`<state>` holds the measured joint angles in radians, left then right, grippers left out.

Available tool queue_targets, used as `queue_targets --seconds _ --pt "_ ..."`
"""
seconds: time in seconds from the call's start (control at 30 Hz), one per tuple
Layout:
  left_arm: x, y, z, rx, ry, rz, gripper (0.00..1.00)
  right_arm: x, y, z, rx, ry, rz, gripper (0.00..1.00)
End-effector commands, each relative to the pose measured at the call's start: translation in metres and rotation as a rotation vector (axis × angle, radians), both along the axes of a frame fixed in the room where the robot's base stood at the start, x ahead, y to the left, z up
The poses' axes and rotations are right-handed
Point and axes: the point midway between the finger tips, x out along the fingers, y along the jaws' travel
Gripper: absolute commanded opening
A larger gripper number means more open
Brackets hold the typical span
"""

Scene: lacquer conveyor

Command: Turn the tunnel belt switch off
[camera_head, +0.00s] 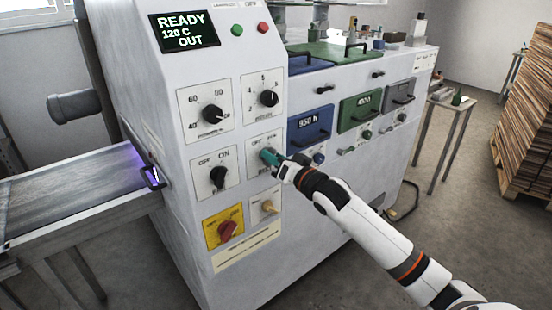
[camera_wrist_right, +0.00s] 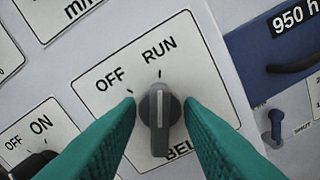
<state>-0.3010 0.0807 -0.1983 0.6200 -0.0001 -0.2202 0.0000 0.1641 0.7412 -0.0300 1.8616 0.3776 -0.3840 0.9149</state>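The tunnel belt switch (camera_wrist_right: 160,120) is a dark grey rotary knob on a white plate marked OFF, RUN and a partly hidden BELT. In the right wrist view its pointer is toward the RUN tick, not the OFF tick to its left. My right gripper (camera_wrist_right: 160,105) has its green fingers spread on either side of the knob, with a narrow gap showing at each side. My left gripper is out of view.
The panel carries an OFF/ON knob (camera_head: 218,177), a red knob on yellow (camera_head: 227,230), a beige knob (camera_head: 267,206), two upper dials, and a READY display (camera_head: 184,31). A conveyor (camera_head: 70,190) enters at left. Coloured drawers, including a blue one (camera_head: 311,128), lie at right.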

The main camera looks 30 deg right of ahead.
Motion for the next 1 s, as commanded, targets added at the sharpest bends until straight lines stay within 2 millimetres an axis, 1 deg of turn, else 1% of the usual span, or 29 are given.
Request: queue_targets --seconds 0.03,0.23,0.47,0.67,0.87,1.0 --pt "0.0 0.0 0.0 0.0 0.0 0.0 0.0 0.0 0.0 0.0 0.0 0.0 0.0 0.34" --pt "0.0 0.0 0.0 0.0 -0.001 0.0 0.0 0.0 0.0 0.0 0.0 0.0 0.0 0.01" --pt "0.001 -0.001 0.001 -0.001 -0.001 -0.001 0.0 0.0 0.0 0.0 -0.006 0.0 0.0 0.0" --pt "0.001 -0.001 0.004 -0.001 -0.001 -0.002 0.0 0.0 0.0 0.001 -0.059 -0.005 0.0 0.0" --pt "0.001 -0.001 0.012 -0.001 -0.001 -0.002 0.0 0.0 0.001 0.002 -0.185 -0.014 0.001 0.0" --pt "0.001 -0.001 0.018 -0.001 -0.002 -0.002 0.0 -0.001 0.002 0.003 -0.308 -0.023 0.001 0.0"
